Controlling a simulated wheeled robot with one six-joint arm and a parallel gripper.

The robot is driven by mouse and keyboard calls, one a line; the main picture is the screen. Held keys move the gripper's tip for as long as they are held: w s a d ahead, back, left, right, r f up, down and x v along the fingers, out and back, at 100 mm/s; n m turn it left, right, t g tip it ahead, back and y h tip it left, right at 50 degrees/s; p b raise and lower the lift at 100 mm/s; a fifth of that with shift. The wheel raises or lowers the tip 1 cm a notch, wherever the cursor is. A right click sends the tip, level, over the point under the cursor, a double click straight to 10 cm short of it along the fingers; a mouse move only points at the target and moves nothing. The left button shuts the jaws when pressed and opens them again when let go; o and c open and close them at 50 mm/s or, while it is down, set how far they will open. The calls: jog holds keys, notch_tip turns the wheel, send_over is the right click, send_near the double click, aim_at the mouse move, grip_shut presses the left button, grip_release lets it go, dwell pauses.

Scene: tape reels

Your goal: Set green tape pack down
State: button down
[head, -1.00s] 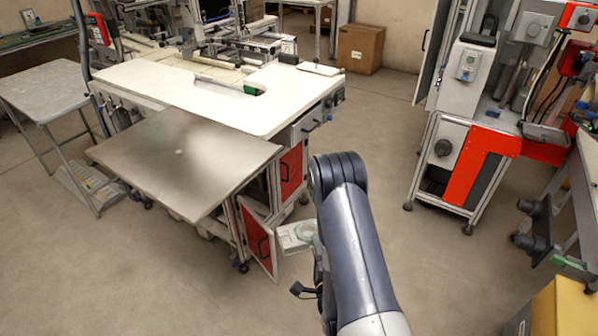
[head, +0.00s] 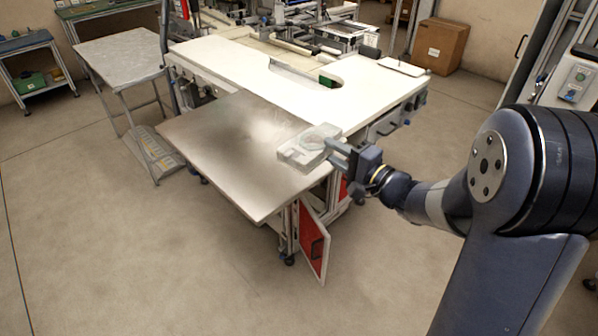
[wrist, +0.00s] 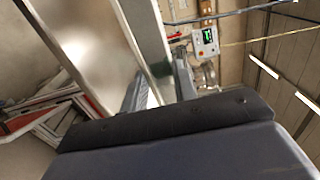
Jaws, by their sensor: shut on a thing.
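A pale, flat, blocky pack (head: 298,154) with a round reel shape on top is in my gripper in the head view. It looks whitish grey, with no clear green. My gripper (head: 338,152) is shut on its right end, reaching in from the right. The pack overlaps the right edge of the bare metal table (head: 225,150) in the picture; I cannot tell whether it touches the top. In the wrist view, my fingers (wrist: 158,85) show beyond the dark gripper body, which hides most of what they hold.
The white workbench (head: 225,55) with a curved cutout adjoins the metal table behind. An open red cabinet door (head: 314,244) hangs below the table's right side. A grey side table (head: 120,58) stands at left. The metal tabletop is clear left of the pack.

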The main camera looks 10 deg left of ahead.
jog(key=shift+a+r, duration=0.2)
jog(key=shift+r, duration=0.05)
notch_tip(320, 180, down, 10)
jog(key=b, duration=0.1)
jog(key=shift+r, duration=0.25)
jog(key=shift+b, duration=0.3)
jog(key=c, duration=1.6)
grip_release()
jog(key=shift+f, duration=0.15)
jog(key=o, duration=0.5)
